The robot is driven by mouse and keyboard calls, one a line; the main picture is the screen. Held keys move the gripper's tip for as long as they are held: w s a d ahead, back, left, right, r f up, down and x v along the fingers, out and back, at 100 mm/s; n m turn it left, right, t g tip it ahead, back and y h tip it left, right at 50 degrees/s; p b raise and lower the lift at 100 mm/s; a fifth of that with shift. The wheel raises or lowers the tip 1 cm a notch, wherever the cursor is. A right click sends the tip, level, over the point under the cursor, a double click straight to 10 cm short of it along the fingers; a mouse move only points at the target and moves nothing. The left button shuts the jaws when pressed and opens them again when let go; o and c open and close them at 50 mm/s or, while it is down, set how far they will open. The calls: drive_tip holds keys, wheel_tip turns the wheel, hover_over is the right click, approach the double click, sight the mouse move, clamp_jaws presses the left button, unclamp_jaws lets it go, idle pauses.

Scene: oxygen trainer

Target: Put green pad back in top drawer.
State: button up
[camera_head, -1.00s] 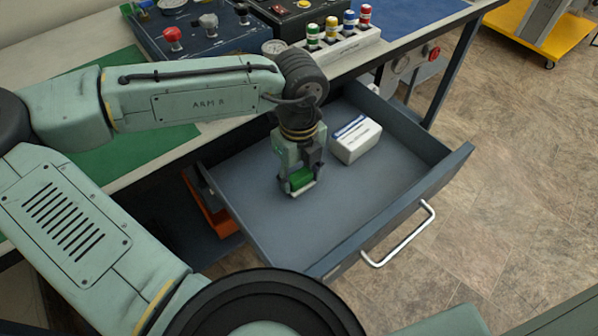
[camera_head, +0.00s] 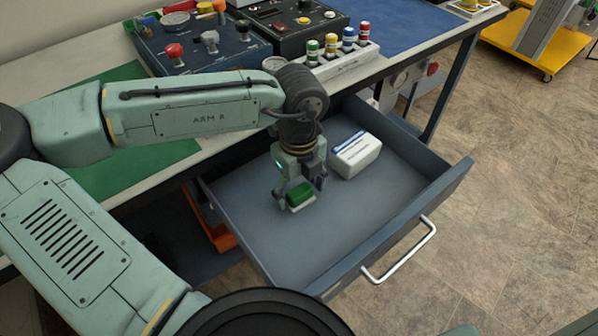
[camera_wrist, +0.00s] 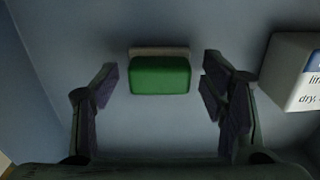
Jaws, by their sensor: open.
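The green pad (camera_head: 299,194), with a pale layer along one side, rests inside the open top drawer (camera_head: 350,226). In the wrist view the pad (camera_wrist: 160,75) lies on the drawer floor between and just beyond the fingertips, with a gap on both sides. My gripper (camera_head: 299,188) is down inside the drawer, right over the pad. Its fingers (camera_wrist: 158,85) are spread open and do not touch the pad in the wrist view.
A white box with a blue label (camera_head: 355,155) sits in the drawer to the right of my gripper. The drawer handle (camera_head: 400,252) is at the front. The bench above holds a control panel (camera_head: 205,42) and a rack of coloured-cap bottles (camera_head: 338,58). The drawer's front area is clear.

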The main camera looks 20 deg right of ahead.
sight(299, 190)
wheel_tip(299, 190, up, 12)
idle(0.4)
drive_tip(key=shift+f, duration=0.15)
